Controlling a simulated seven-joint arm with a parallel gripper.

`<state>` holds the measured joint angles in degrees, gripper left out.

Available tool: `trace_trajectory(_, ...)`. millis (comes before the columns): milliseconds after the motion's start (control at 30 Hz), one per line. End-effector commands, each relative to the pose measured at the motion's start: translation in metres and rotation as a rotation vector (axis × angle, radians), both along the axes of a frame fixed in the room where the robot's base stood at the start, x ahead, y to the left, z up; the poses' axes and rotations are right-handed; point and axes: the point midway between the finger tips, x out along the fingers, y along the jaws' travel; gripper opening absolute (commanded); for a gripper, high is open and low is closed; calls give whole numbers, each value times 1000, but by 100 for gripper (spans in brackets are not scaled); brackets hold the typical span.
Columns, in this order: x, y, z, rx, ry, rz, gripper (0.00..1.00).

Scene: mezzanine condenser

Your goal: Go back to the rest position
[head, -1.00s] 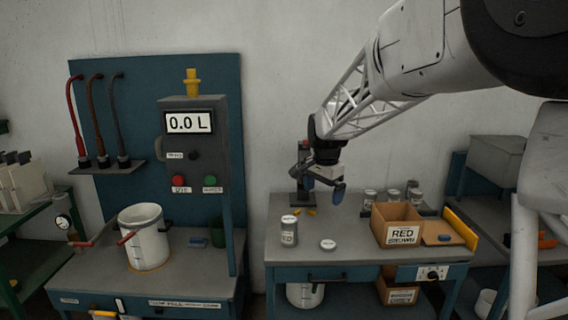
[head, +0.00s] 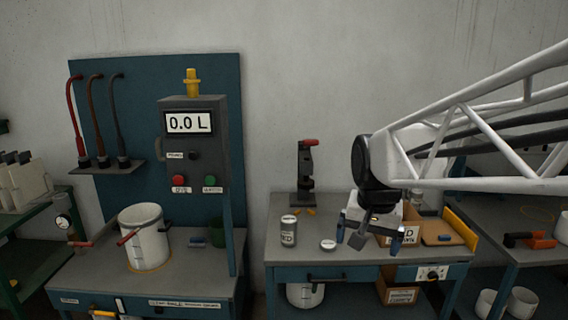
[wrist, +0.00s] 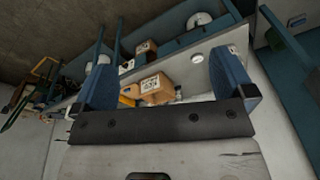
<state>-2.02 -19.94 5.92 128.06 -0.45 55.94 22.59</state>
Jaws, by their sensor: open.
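My gripper (head: 369,237) hangs at the end of my arm in front of the right bench, at its front edge. The labelled cardboard box (wrist: 152,88) shows beyond the fingers there.
On the right bench (head: 300,256) stand a labelled can (head: 289,231), a lid (head: 328,244) and a dark press with a red handle (head: 305,172). A white pot (head: 145,237) stands on the left bench under a panel reading 0.0 L (head: 190,122). The wall area above is clear.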

Motion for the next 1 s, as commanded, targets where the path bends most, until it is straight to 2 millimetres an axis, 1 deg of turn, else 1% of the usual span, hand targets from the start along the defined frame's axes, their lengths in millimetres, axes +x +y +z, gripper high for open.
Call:
trace_trajectory(33,-15,-2,-2,-5,-6,19,100)
trace_trajectory(200,-58,-8,-12,-21,-19,98,100)
trace_trajectory(500,-131,-16,-36,-54,-41,234,100)
trace_trajectory(600,-150,-17,-44,-63,-48,272,100)
trace_trajectory(700,-163,-19,-51,-71,-52,300,100)
trace_trajectory(800,-171,-19,-55,-76,-55,318,100)
trace_trajectory(1000,-176,-19,-58,-78,-55,329,100)
